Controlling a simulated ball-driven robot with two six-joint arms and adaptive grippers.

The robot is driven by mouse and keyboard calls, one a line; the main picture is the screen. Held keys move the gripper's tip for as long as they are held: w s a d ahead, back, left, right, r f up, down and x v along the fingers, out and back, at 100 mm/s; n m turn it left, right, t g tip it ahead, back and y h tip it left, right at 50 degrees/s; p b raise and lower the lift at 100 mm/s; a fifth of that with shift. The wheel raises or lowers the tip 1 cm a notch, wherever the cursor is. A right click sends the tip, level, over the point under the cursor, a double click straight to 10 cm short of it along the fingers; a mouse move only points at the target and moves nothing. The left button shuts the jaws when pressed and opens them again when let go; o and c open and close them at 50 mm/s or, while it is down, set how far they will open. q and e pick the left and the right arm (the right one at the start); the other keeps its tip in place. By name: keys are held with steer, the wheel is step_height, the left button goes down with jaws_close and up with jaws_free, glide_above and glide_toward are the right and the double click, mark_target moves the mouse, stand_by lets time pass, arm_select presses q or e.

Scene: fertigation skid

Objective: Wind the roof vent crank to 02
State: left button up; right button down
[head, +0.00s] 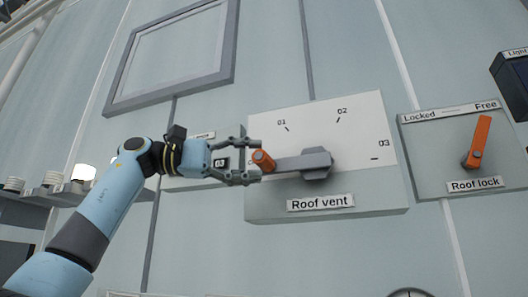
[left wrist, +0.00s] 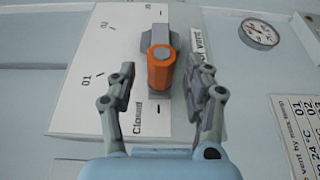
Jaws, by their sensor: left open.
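The roof vent crank (head: 300,163) is a grey arm on a hub, with an orange knob (head: 263,160) at its left end. The arm points left, away from the 01, 02 and 03 marks on the white dial plate (head: 360,120). In the left wrist view a "Closed" label shows close to the orange knob (left wrist: 161,68). My left gripper (head: 250,161) is open at the knob. In the left wrist view the knob lies between the two fingertips (left wrist: 163,85), with gaps on both sides. My right gripper is not in view.
A roof lock panel (head: 428,176) with an orange lever (head: 478,141) turned toward "Free" is on the right. A dark box (head: 512,80) sits above it. A round gauge (left wrist: 259,34) and a printed notice (left wrist: 297,130) show in the left wrist view. A framed panel (head: 112,85) is upper left.

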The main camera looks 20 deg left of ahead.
mark_target(292, 161)
arm_select(q)
steer(key=shift+p+x, duration=0.35)
steer(key=shift+x, duration=1.15)
steer(key=shift+a+f, duration=0.1)
jaws_close()
